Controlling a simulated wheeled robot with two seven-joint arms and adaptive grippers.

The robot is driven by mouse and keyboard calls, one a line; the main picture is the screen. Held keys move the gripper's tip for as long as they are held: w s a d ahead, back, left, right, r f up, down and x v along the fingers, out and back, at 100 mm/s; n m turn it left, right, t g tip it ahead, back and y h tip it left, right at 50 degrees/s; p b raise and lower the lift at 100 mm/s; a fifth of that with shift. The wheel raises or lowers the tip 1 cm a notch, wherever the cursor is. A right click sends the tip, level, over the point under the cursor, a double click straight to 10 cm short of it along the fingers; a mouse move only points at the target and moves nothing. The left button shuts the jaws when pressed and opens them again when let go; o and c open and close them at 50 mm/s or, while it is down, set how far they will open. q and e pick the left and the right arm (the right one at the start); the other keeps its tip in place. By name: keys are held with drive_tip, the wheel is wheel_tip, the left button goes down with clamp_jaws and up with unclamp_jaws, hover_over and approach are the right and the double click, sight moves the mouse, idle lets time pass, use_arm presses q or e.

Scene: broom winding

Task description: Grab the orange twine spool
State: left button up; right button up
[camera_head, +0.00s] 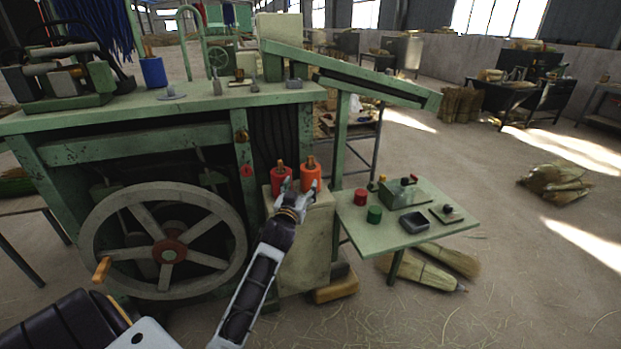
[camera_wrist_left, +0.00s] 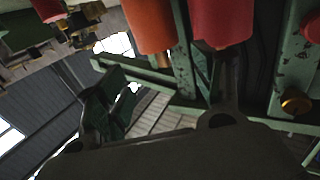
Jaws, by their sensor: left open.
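The orange twine spool (camera_head: 311,174) stands upright on the cream box (camera_head: 308,240) beside the green machine. A red spool (camera_head: 282,181) stands just left of it. My left gripper (camera_head: 296,192) is open, close in front of the two spools, with its fingers near their lower parts. In the left wrist view the orange spool (camera_wrist_left: 149,24) and the red spool (camera_wrist_left: 222,20) show at the top, beyond the open fingers of the gripper (camera_wrist_left: 165,95). Nothing shows between the fingers. Whether a finger touches a spool I cannot tell. My right gripper is not in view.
The green machine (camera_head: 130,147) with a large spoked wheel (camera_head: 205,225) stands to the left. A small green side table (camera_head: 440,228) on the right holds a red spool (camera_head: 361,196), a green spool (camera_head: 374,214) and a dark tray (camera_head: 414,221). Brooms (camera_head: 425,272) lie beneath it.

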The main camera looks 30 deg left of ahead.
sight(310, 169)
use_arm(q)
drive_tip(key=shift+w, duration=0.1)
drive_tip(key=shift+x, duration=4.15)
drive_tip(key=shift+a+f, duration=0.1)
drive_tip(key=shift+w, duration=0.2)
drive_tip(key=shift+w+a+f, duration=0.15)
drive_tip(key=shift+w+a, duration=0.05)
drive_tip(key=shift+w, duration=0.4)
drive_tip(key=shift+w+a+f, duration=0.2)
drive_tip(key=shift+w, duration=0.4)
drive_tip(key=shift+x, duration=1.2)
drive_tip(key=c, duration=0.8)
